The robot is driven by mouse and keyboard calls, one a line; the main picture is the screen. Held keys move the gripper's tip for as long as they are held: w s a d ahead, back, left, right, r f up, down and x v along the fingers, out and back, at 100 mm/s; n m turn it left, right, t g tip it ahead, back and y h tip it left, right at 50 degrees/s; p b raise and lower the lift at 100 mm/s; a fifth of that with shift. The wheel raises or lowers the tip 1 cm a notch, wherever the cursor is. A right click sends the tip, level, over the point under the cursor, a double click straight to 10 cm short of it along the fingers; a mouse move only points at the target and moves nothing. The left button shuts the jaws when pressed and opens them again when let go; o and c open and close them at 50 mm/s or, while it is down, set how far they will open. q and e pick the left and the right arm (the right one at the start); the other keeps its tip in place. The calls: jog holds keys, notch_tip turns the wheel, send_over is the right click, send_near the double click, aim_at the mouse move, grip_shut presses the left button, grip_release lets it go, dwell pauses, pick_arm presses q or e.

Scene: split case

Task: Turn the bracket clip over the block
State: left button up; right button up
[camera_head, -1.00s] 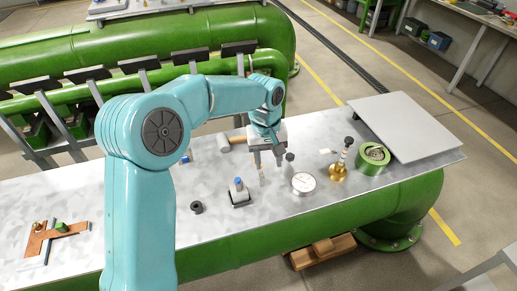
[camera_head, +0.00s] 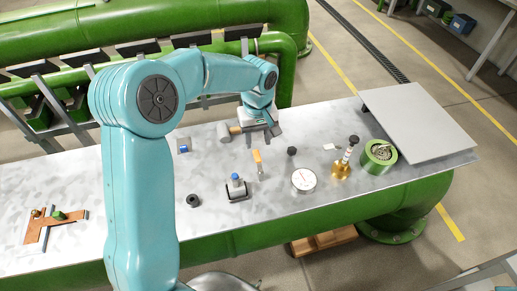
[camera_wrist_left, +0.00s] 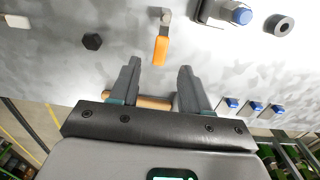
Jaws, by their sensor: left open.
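At the left end of the bench, a flat copper-brown bracket (camera_head: 38,226) lies with a small green block (camera_head: 58,215) on it and a thin grey strip across it. I cannot tell which part is the clip. My left gripper (camera_head: 262,131) is far to the right, at the back of the bench, by a wooden-handled mallet (camera_head: 224,133). The left wrist view shows this gripper (camera_wrist_left: 158,67) open, its fingers apart. The mallet's handle (camera_wrist_left: 153,102) shows between them; I cannot tell whether they touch it. The bracket is out of the wrist view.
Nearby are an orange-handled tool (camera_head: 257,157), a blue-topped part in a black holder (camera_head: 237,188), a black ring (camera_head: 193,201) and a round gauge (camera_head: 304,180). A brass fitting (camera_head: 341,171), green flange (camera_head: 379,155) and grey plate (camera_head: 416,122) stand right.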

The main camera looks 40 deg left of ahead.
aim_at(257, 157)
pick_arm(q)
notch_tip(257, 157, down, 6)
jog(key=shift+s+r+p, duration=0.1)
jog(key=shift+s+p, duration=0.05)
jog(key=shift+p, duration=0.2)
jog(key=shift+f, duration=0.25)
jog(key=shift+s+d+r, duration=0.15)
jog(key=shift+r, duration=0.05)
jog(key=c, duration=0.3)
grip_shut()
